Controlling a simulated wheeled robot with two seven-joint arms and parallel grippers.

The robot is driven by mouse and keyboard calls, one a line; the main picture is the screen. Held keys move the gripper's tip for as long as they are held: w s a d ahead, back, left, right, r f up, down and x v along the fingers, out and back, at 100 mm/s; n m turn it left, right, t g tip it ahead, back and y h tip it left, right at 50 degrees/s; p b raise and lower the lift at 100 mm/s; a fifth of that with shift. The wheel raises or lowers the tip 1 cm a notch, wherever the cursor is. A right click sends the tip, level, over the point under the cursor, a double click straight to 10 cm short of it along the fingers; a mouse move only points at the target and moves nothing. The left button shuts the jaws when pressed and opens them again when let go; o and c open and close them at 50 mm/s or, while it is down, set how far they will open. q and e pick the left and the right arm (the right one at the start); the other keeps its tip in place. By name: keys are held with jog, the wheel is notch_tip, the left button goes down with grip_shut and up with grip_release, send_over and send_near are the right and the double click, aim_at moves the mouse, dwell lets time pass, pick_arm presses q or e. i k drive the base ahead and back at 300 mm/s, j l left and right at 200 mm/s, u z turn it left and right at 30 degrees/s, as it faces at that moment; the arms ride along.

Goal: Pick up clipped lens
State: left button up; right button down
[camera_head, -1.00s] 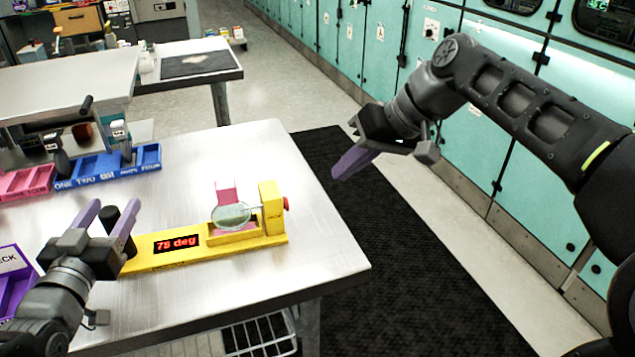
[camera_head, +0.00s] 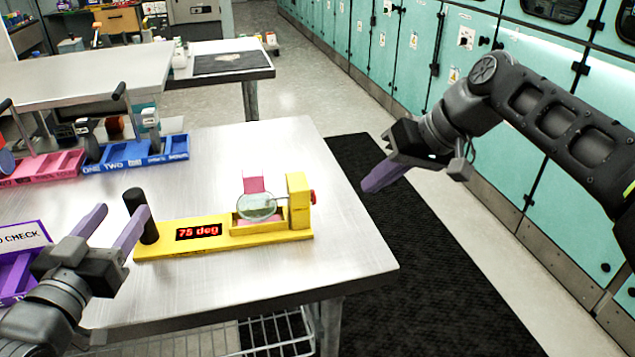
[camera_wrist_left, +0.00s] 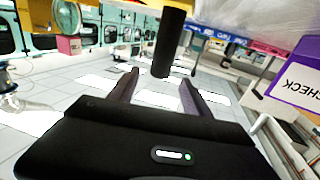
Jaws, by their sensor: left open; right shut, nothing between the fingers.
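The round clear lens (camera_head: 257,207) sits in the yellow fixture (camera_head: 180,246), with a pink clip (camera_head: 253,185) behind it. The fixture's red display reads 75 deg, and a black post (camera_head: 140,215) stands at its left end. My left gripper (camera_head: 122,225) is open and empty, just left of the post. In the left wrist view the black post (camera_wrist_left: 169,42) shows ahead of the open fingers (camera_wrist_left: 158,90). My right gripper (camera_head: 378,182) is shut and empty, to the right of the table and away from the lens.
A blue tray (camera_head: 130,160) and a pink tray (camera_head: 40,175) stand at the back left. A purple box labelled CHECK (camera_head: 22,238) is at the left edge. The metal table (camera_head: 330,255) is clear right of the fixture. Teal cabinets (camera_head: 400,60) line the right.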

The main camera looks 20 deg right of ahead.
aim_at(251, 205)
jog(key=k+l, duration=0.45)
jog(key=l, duration=0.3)
jog(key=k+l, duration=0.25)
jog(key=l, duration=0.1)
